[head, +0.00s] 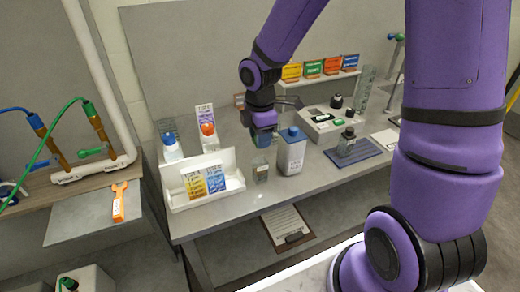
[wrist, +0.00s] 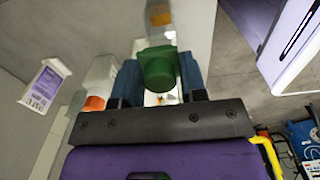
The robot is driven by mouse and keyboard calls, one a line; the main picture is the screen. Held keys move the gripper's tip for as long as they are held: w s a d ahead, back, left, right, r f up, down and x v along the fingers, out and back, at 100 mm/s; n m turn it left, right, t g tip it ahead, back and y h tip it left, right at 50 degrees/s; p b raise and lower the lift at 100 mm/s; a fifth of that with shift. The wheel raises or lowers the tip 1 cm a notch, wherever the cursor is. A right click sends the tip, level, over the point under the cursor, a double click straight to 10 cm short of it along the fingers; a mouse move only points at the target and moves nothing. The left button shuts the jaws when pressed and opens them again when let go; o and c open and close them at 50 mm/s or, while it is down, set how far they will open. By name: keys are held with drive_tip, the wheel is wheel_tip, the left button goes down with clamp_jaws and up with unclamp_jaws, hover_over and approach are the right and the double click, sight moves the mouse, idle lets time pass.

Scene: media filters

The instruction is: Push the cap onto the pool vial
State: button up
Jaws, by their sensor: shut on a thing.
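My gripper (head: 264,137) is above the grey bench, directly over or just behind a small clear vial (head: 260,170) that stands upright; I take this to be the pool vial. In the wrist view my gripper's blue fingers (wrist: 160,84) are shut on a green cap (wrist: 158,68). The vial looks apart from the fingers, with a small gap, but the exact alignment cannot be told. In the wrist view the vial is not clearly visible behind the cap.
A white bottle with a blue lid (head: 291,152) stands close to the vial's right. A white tray with cards (head: 190,203) is on its left, with an orange-topped bottle (head: 209,136) behind.

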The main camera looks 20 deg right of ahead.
drive_tip(key=shift+f, duration=0.1)
idle(0.8)
drive_tip(key=shift+f, duration=2.4)
drive_tip(key=shift+f, duration=1)
drive_tip(key=o, duration=1)
drive_tip(key=shift+r, duration=0.15)
drive_tip(key=shift+r, duration=2.85)
